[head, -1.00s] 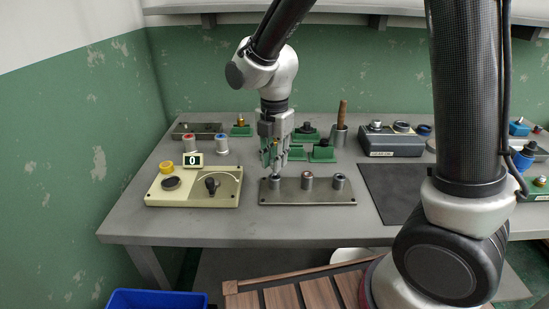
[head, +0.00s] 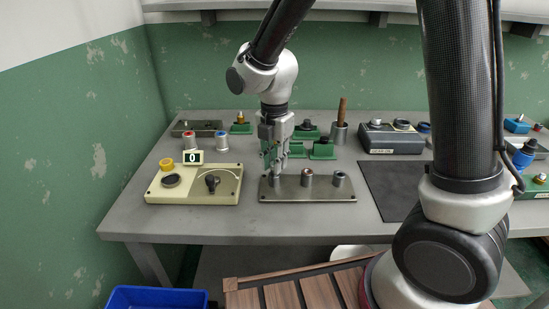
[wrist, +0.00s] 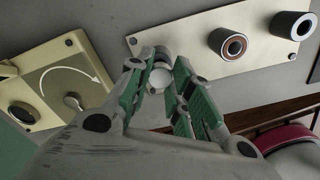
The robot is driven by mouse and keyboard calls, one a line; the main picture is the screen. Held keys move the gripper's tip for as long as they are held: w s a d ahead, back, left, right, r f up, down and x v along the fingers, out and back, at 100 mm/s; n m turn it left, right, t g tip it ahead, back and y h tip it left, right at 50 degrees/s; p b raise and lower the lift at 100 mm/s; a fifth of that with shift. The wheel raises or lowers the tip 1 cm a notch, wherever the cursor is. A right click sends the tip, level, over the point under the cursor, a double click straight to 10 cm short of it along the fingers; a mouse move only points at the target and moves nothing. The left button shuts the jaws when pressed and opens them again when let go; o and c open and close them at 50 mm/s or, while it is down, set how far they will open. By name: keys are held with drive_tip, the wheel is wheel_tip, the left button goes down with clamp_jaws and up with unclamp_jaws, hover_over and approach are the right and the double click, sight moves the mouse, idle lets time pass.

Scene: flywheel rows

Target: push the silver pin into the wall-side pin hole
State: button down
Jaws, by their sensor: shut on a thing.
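The grey pin plate (head: 333,196) on the bench carries three upright cylindrical sockets in a row; it also shows in the wrist view (wrist: 196,36). My gripper (head: 276,171) is over the left, wall-side socket, fingers pointing down. In the wrist view my gripper (wrist: 158,74) is shut on the silver pin (wrist: 160,79), whose pale round end shows between the fingertips. The wall-side socket (wrist: 160,55) is just beyond the tips and partly hidden. How deep the pin sits in it cannot be told. The middle socket (head: 307,178) has a reddish-brown inner ring.
A cream control box (head: 225,190) with a knob and a display reading 0 stands left of the plate. Green holders (head: 321,151) and a grey-blue box (head: 390,141) stand behind. A dark mat (head: 385,190) lies to the right. The bench front is clear.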

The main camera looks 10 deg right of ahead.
drive_tip(key=shift+f, duration=0.75)
drive_tip(key=c, duration=1.2)
unclamp_jaws()
wheel_tip(320, 180, up, 12)
drive_tip(key=shift+c, duration=0.4)
wheel_tip(320, 180, down, 4)
drive_tip(key=shift+r+m, duration=0.15)
drive_tip(key=shift+m, duration=0.15)
clamp_jaws()
drive_tip(key=shift+f, duration=3.15)
